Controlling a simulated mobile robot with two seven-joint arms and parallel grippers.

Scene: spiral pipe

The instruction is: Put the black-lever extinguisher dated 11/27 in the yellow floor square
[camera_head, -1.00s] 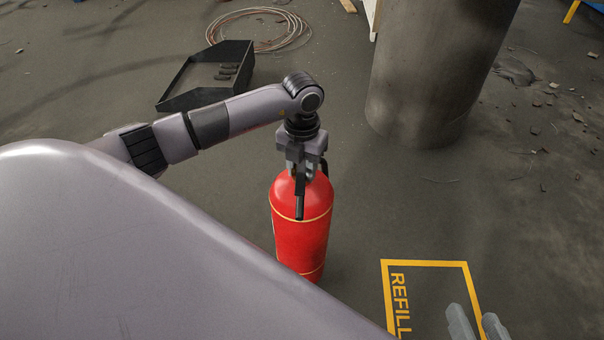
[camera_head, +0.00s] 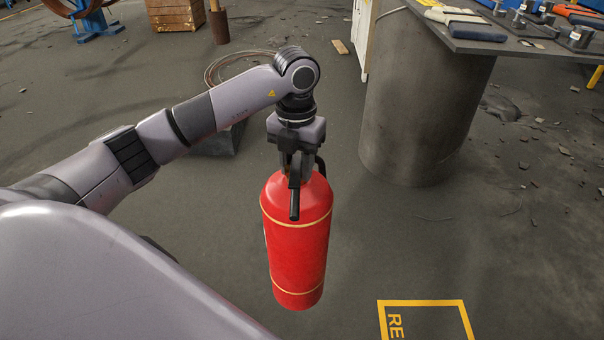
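A red extinguisher (camera_head: 297,245) with thin yellow bands, a black lever and a black hose hangs upright under my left gripper (camera_head: 294,172). The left gripper is shut on its top. No date can be read on the side that shows. The bottom of the extinguisher appears to be off the floor, though its exact height is hard to judge. The yellow floor square (camera_head: 420,303) lies to the right and nearer, cut off by the bottom edge, with the letters "RE" showing. My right gripper is out of view.
A black tray (camera_head: 215,140) and coiled cable (camera_head: 235,65) lie behind my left arm. Rubble is scattered at the right. The floor between extinguisher and square is clear.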

